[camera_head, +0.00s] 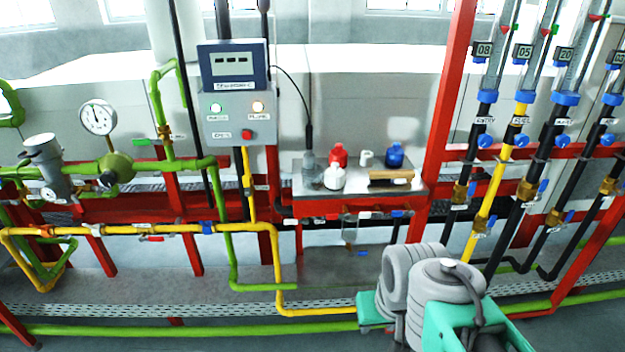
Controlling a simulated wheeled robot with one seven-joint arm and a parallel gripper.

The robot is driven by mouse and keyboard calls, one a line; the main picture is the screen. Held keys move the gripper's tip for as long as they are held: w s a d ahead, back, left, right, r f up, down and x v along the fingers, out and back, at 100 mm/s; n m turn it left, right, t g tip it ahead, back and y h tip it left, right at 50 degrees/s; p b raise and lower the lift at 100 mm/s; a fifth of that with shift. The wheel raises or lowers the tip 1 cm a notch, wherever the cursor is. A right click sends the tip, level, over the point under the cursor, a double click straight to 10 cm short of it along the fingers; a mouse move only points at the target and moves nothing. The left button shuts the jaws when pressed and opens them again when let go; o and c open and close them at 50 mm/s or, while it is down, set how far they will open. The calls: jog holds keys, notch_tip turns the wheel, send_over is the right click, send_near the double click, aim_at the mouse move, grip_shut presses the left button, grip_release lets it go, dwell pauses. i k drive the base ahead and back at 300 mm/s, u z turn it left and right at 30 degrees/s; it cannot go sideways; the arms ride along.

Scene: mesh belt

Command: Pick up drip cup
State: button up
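A small plain white cup (366,158) stands upright at the back of the metal shelf (350,189), between a red bottle (338,154) and a blue bottle (395,155). It is the most cup-like thing on the shelf, but it is too small to be sure that it is the drip cup. A clear vessel (349,229) hangs below the shelf's front edge. My grey and teal arm is at the lower right, well in front of the shelf. My gripper is not in view.
A white jar (333,178), a grey probe on a cable (309,166) and a brown-handled brush-like item (391,177) crowd the shelf. A red post (447,110) rises right of it. A control box (234,95) stands left. Yellow and green pipes run below.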

aim_at(312, 178)
jog(key=u, duration=0.5)
jog(key=k, duration=0.6)
jog(key=u, duration=1.4)
jog(key=i, duration=1.4)
jog(key=z, duration=0.75)
jog(key=i, duration=1.05)
jog(key=z, duration=0.25)
